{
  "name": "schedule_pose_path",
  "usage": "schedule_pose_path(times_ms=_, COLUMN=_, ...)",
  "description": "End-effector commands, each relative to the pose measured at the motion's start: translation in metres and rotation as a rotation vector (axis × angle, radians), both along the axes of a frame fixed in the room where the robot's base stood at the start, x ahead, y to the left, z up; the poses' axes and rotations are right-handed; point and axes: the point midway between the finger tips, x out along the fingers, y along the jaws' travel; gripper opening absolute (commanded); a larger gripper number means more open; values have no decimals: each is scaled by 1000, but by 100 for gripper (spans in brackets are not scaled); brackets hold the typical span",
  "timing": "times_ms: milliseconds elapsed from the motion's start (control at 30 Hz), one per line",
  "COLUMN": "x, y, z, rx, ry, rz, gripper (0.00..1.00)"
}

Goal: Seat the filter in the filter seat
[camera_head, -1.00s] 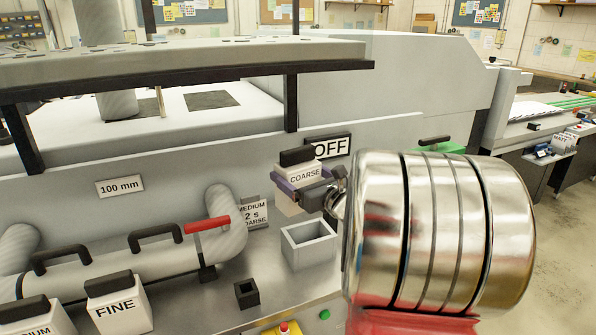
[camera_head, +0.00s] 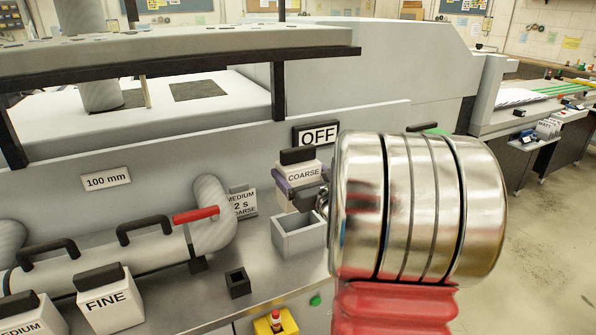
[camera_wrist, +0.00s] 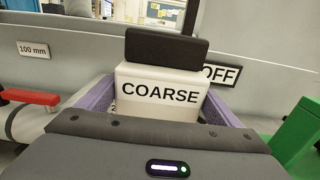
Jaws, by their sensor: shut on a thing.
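A white block-shaped filter marked COARSE (camera_head: 304,176), with a black top handle, is held upright in my gripper (camera_head: 300,192). The purple fingers are shut on its two sides. In the wrist view the COARSE filter (camera_wrist: 160,92) fills the middle, between the purple fingers (camera_wrist: 158,108). A grey, open-topped square box (camera_head: 300,241), which looks like the filter seat, stands on the machine's ledge below the filter in the head view. Its inside looks empty. The filter's lower end is partly hidden by the gripper, so I cannot tell its exact height above the box.
Filters marked FINE (camera_head: 109,304) and MEDIUM (camera_head: 32,316) stand at lower left. A pipe with a red lever (camera_head: 196,215) runs left of the box. An OFF sign (camera_head: 318,135) is behind.

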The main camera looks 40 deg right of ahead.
Motion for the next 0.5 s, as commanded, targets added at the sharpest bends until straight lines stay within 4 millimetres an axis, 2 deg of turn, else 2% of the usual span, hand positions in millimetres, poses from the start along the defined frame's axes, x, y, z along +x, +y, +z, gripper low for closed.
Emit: schedule_pose_path(times_ms=500, x=0, y=0, z=-35, rx=1, ry=0, rz=1, gripper=48)
